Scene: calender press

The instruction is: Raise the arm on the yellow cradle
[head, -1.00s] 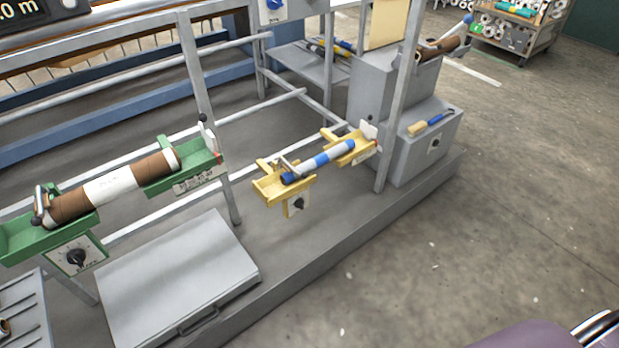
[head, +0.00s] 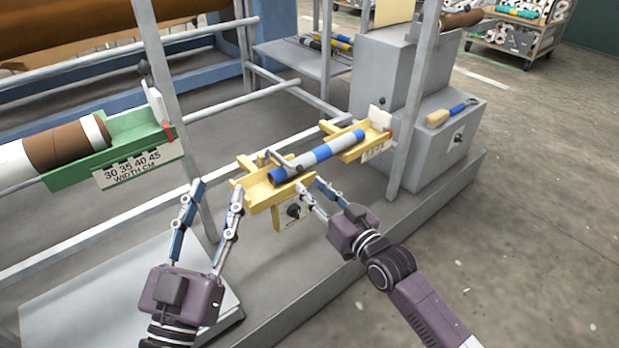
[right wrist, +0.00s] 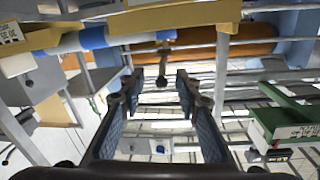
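The yellow cradle (head: 258,192) holds a blue-and-white striped roll (head: 322,153). A small grey arm (head: 280,160) lies across the roll's near-left end; in the right wrist view it shows as a lever with a dark knob (right wrist: 162,80). My right gripper (head: 310,186) is open and empty at the cradle's near side, just below the roll's left end. In the right wrist view its fingers (right wrist: 159,82) stand apart, with the lever's knob appearing between the tips. Whether they touch it cannot be told. My left gripper (head: 217,187) is open and empty, left of the cradle.
A green cradle (head: 115,160) with a brown-and-white roll is at left. A grey frame post (head: 412,110) and a grey cabinet (head: 440,140) with a brush stand at right. Floor at right is clear.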

